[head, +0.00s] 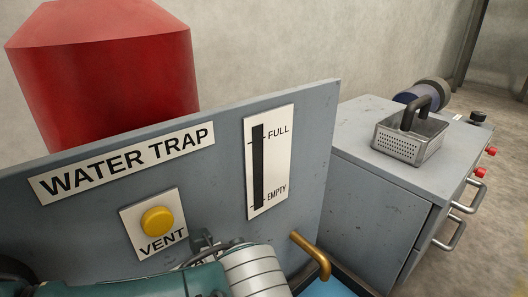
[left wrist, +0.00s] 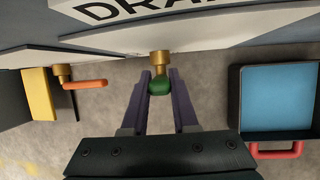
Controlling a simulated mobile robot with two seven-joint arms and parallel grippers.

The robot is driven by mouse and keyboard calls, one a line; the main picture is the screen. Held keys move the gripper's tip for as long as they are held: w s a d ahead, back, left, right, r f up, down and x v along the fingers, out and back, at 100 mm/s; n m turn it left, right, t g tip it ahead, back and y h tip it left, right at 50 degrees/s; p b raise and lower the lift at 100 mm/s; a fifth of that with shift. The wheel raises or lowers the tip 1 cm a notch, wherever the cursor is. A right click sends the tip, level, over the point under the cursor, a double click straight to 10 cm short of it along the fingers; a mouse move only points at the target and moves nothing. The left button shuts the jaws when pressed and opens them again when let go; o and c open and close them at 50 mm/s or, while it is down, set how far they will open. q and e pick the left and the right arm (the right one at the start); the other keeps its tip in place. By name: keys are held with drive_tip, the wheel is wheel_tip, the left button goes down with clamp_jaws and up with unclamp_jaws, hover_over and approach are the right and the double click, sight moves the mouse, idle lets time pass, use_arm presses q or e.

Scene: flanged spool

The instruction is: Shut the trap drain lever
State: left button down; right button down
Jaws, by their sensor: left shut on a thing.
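In the left wrist view my left gripper (left wrist: 160,84) has its purple fingers shut on the green end of the drain lever (left wrist: 160,87). The lever sits on a brass fitting (left wrist: 159,62) just below a partly cut-off label (left wrist: 140,8) reading "DRA…". The lever points toward my gripper, and its sides are partly hidden by the fingers. In the head view my teal and silver arm covers the lower part of the grey water trap panel (head: 100,225), hiding the lever and the fingertips. My right gripper is in neither view.
A yellow vent button (head: 158,221), a level gauge (head: 268,160) and a bent brass spout (head: 312,254) are on the panel. An orange lever (left wrist: 86,84) is left of the green one. A blue-floored tray (left wrist: 280,95) with a red handle stands right. A metal basket (head: 410,140) sits on the cabinet.

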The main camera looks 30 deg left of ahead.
use_arm(q)
drive_tip(key=w+g+b, duration=0.1)
drive_tip(key=b, duration=0.2)
drive_tip(key=w+d+f+g+y+b, duration=0.1)
drive_tip(key=g+b, duration=0.1)
drive_tip(key=b, duration=0.1)
drive_tip(key=shift+w+m+b, duration=0.15)
drive_tip(key=shift+m+b, duration=0.25)
drive_tip(key=c, duration=0.7)
unclamp_jaws()
drive_tip(key=shift+y, duration=0.3)
drive_tip(key=shift+r, duration=0.15)
